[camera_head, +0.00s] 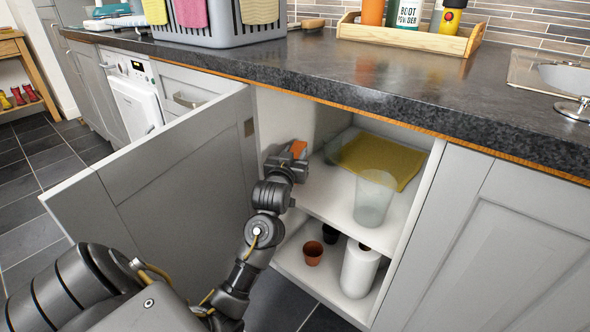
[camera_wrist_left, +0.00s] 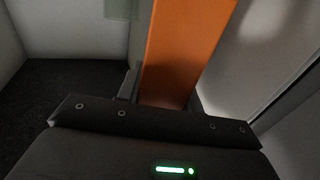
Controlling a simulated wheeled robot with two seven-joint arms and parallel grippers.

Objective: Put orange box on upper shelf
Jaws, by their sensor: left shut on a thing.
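The orange box (camera_head: 298,148) shows as a small patch at the end of my left arm, at the left side of the open cupboard. In the left wrist view the orange box (camera_wrist_left: 180,55) stands large between the fingers. My left gripper (camera_head: 294,158) is shut on it. The upper shelf (camera_head: 325,193) is white and holds a clear tumbler (camera_head: 374,198) and a yellow cloth (camera_head: 385,160) to the right of my gripper. Whether the box touches the shelf cannot be told. My right gripper is not in view.
The grey cupboard door (camera_head: 180,165) stands open on the left. The lower shelf (camera_head: 318,278) holds a terracotta pot (camera_head: 313,252), a dark pot (camera_head: 330,233) and a white bottle (camera_head: 359,268). The dark worktop (camera_head: 400,85) overhangs the opening. The upper shelf's front left is bare.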

